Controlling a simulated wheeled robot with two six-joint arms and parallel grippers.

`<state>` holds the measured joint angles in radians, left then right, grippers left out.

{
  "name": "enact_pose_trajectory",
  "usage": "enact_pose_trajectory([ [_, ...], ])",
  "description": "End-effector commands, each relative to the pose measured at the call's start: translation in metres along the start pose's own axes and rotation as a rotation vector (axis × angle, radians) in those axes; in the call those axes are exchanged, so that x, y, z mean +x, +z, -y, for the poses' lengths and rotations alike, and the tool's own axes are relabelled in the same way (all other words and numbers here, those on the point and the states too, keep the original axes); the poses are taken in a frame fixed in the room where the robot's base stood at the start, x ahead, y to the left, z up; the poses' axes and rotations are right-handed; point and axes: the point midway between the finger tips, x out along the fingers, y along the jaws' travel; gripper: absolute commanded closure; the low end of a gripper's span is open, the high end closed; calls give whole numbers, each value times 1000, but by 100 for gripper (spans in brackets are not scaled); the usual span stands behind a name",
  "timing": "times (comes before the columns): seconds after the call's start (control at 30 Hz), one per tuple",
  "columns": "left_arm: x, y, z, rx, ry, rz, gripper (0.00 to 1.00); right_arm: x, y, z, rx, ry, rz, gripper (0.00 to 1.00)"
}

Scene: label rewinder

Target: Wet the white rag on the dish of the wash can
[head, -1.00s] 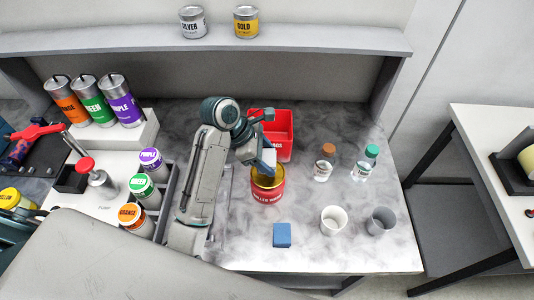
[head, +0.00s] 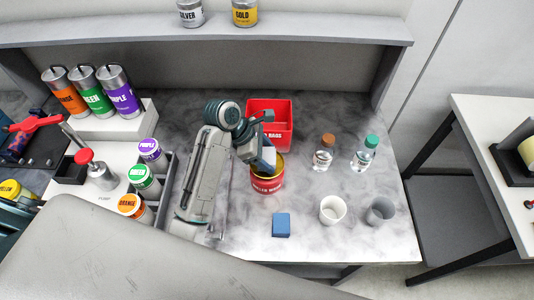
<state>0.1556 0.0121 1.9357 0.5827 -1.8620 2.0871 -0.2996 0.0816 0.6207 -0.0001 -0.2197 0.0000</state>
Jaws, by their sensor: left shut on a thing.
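The red wash can (head: 267,184) stands in the middle of the marble-look table, with a yellow dish on its top. My left gripper (head: 266,158) is over the back of the dish, pointing down. It is shut on the white rag (head: 268,156), of which only a small pale part shows at the fingers. The gripper covers part of the dish, and I cannot tell whether the rag touches it. My right gripper is not in view.
A red bin (head: 284,108) stands just behind the can. Two bottles (head: 323,158) (head: 364,158) and two cups (head: 332,209) (head: 380,211) are to the right. A blue block (head: 281,225) lies in front. Labelled jars (head: 143,182) stand at left.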

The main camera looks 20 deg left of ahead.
Motion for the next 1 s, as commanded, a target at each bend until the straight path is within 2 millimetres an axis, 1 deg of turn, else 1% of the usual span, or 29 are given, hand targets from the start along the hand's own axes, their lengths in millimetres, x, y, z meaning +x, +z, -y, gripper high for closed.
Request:
enact_pose_trajectory([
  [0.13, 0, 0, 0, 0, 0, 0, 57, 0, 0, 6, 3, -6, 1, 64],
  [0.27, 0, 0, 0, 0, 0, 0, 57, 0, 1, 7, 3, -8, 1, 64],
  [1.0, 8, -5, 0, 0, 0, 0, 57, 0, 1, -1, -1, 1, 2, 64],
])
